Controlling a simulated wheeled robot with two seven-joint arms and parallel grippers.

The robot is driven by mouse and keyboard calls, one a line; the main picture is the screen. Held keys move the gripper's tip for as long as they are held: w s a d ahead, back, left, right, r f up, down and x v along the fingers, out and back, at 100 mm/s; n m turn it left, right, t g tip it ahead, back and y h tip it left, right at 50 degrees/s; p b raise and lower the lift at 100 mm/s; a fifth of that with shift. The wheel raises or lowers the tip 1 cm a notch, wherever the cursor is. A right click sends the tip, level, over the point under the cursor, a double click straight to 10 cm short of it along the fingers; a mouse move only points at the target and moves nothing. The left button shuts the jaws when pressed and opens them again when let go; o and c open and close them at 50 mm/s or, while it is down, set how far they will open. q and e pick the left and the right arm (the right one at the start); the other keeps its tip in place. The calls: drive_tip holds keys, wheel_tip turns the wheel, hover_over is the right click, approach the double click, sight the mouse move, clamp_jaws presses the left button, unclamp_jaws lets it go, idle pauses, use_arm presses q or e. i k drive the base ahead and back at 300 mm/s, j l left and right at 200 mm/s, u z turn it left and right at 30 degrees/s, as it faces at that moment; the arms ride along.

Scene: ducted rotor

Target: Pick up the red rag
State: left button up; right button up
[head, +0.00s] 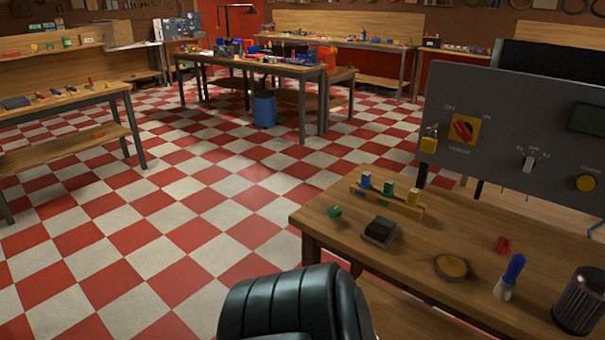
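A small crumpled red thing (503,245) lies on the wooden workbench (340,238) at the right, below the grey control panel. It looks like the red rag, but it is too small to be sure. It lies behind a blue-handled brush (510,277) and to the right of a round tan disc (453,267). Neither of my grippers is in view.
A dark canister (578,302) stands at the bench's right. A dark block (380,231) and a rack of coloured pieces (387,197) are to its left. A black rounded shape fills the bottom middle; I cannot tell what it is. The checkered floor (200,240) at left is open.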

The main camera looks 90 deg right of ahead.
sight(502, 247)
drive_tip(key=z, duration=4.05)
drive_tip(key=i+l+u, duration=0.2)
drive_tip(key=l, duration=0.45)
drive_tip(key=l+u, duration=0.2)
drive_tip(key=l, duration=0.45)
drive_tip(key=i+l+u, duration=0.2)
drive_tip(key=l, duration=0.5)
drive_tip(key=k, duration=0.05)
